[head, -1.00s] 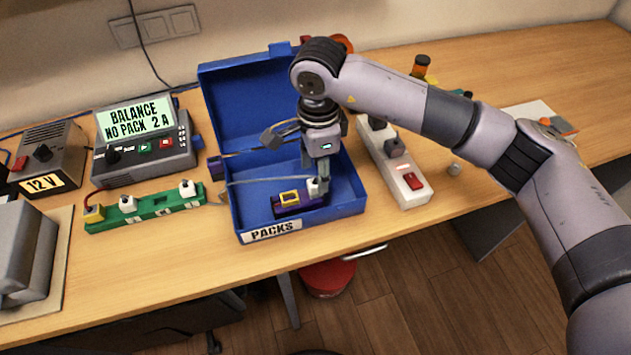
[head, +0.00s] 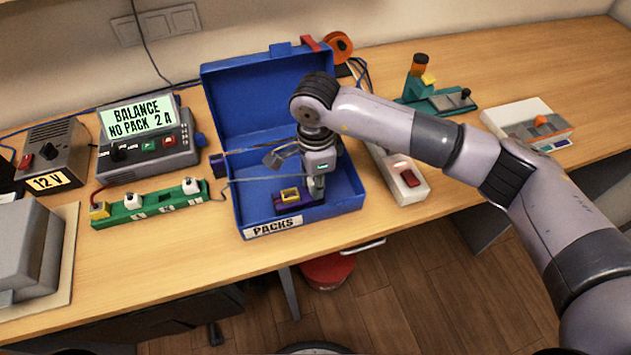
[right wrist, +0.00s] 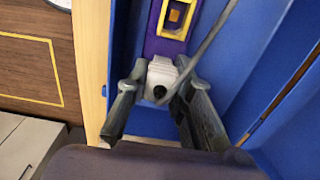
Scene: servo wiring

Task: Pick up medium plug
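A purple pack (head: 292,209) with a yellow socket (head: 290,195) lies in the blue box; the pack also shows at the top of the right wrist view (right wrist: 165,45). A white plug (right wrist: 160,76) sits at the pack's near end in the right wrist view. My right gripper (head: 317,192) points down into the box at the pack's right end and hides the plug in the head view. In the right wrist view, its two fingers (right wrist: 162,85) stand open on either side of the plug, with narrow gaps. My left gripper is not in view.
The open blue box (head: 347,202) has walls close around my right gripper, and a thin grey cable crosses by the plug. A green strip (head: 150,206) with white and yellow plugs lies left. A white power strip (head: 412,188) lies right, partly behind my arm.

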